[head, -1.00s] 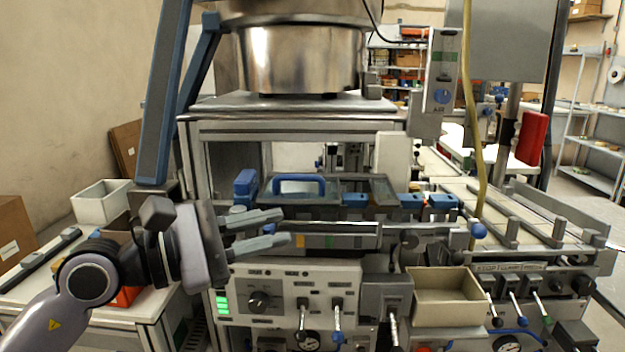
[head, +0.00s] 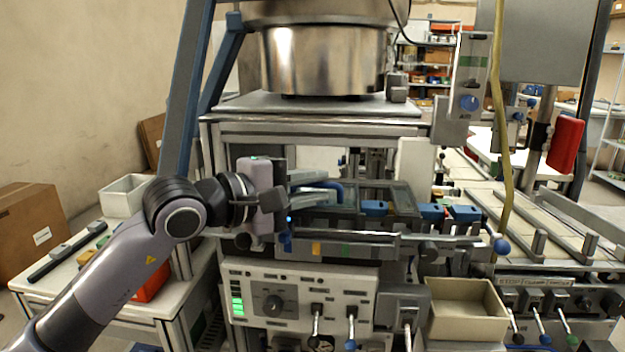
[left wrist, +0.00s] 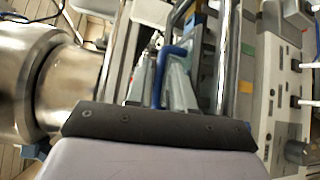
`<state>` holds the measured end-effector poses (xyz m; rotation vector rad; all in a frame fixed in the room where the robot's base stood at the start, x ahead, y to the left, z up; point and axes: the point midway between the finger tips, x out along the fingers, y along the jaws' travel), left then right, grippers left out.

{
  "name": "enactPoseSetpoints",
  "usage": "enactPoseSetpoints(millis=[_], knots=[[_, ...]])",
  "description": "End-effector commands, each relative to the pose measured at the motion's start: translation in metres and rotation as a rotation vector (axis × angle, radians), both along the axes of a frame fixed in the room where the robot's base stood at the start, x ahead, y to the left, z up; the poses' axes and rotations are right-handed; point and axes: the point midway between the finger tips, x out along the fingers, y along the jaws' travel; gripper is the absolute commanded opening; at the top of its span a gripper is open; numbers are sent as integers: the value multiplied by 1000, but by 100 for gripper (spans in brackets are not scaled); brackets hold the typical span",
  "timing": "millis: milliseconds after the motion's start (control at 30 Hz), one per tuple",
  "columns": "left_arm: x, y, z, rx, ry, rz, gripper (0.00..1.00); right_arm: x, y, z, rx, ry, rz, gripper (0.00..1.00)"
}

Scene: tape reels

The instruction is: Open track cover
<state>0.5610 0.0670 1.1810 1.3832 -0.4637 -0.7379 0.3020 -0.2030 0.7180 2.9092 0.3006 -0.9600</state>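The track cover (head: 402,198) is a clear, dark-framed lid lying closed along the track in the middle of the machine. Its blue bar handle (head: 333,187) stands at its left part, and the handle also shows in the left wrist view (left wrist: 162,75). My left gripper (head: 318,189) reaches in from the left at the handle, its fingers apart. In the left wrist view, the blue handle lies between the two pale fingers; I cannot tell whether they touch it. The gripper hides the cover's left end. My right gripper is not in view.
A metal bowl (head: 322,58) on a plate sits above the track. A rail (head: 395,239) with a blue knob runs in front of the cover. Blue blocks (head: 464,213) stand to the right. A control panel (head: 297,300) and a beige bin (head: 465,308) are below.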

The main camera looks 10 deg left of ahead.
Motion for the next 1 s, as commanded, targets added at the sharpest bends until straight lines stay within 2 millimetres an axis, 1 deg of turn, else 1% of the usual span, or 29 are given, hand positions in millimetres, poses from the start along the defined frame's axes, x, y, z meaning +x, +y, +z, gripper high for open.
enactPoseSetpoints(millis=[100,300,333,400,767,1000], knots=[[2,-3,0,-1,-1,-1,22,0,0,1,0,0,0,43],[2,-3,-1,-1,-1,-1,22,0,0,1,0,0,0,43],[2,-3,-1,0,0,-1,19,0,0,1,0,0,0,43],[2,-3,-1,0,0,-1,0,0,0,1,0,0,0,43],[2,-3,2,0,-1,-1,0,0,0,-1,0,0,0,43],[3,-4,15,-2,-4,-1,0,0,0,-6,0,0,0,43]])
